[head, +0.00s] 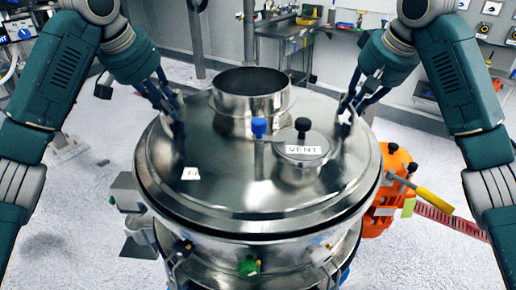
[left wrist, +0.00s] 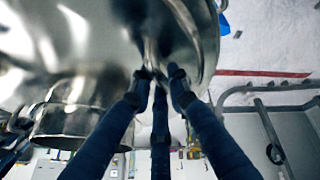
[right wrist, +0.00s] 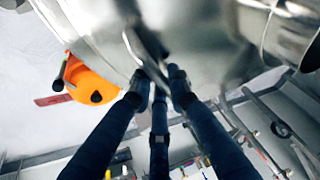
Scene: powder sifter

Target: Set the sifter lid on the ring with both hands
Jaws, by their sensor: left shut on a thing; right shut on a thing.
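The sifter lid (head: 235,180) is a wide shiny metal disc with an open collar (head: 252,95), a blue knob and a small cap marked VENT (head: 302,152). In the head view it lies over the round sifter body (head: 250,250), whose ring is mostly hidden beneath it; I cannot tell whether they touch all round. My left gripper (head: 175,112) is shut on the lid's left far edge, seen also in the left wrist view (left wrist: 160,78). My right gripper (head: 350,108) is shut on its right far edge, seen also in the right wrist view (right wrist: 160,78).
An orange tool holder (head: 398,175) with a yellow-handled tool (head: 434,200) is at the right of the sifter. A bench (head: 290,28) stands against the back wall. The pale floor is open at the left. Clamps and a green knob (head: 248,267) line the body's front.

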